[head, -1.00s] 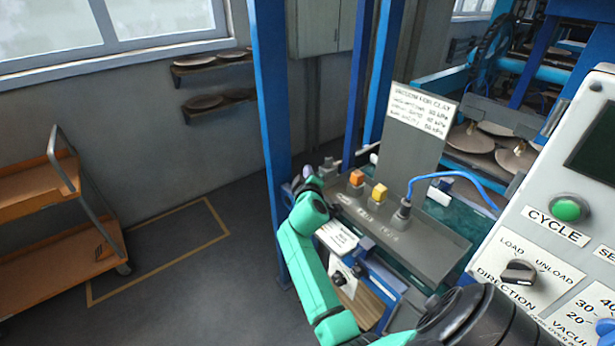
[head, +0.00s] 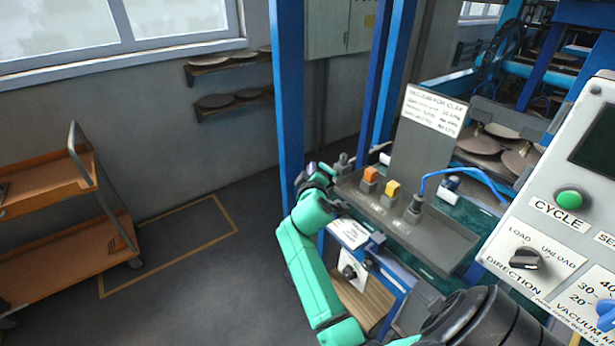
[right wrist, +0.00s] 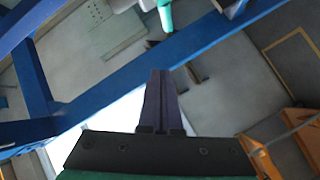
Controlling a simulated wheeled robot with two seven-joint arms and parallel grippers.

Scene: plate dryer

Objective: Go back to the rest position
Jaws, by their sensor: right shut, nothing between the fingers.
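My right arm is green with a black base and reaches up from the bottom of the head view. Its wrist end is beside the blue post, at the left end of the grey control panel (head: 440,245). My right gripper (right wrist: 160,75) shows in the right wrist view as two dark fingers pressed together, with nothing between them. In the head view its fingertips are too small and hidden to make out. My left gripper is in neither view.
Blue posts (head: 288,90) stand close to the arm. A control box with a green button (head: 573,200) is at the right. Plates (head: 490,143) lie in the blue machine behind. An orange cart (head: 60,250) stands at the left; the floor between is clear.

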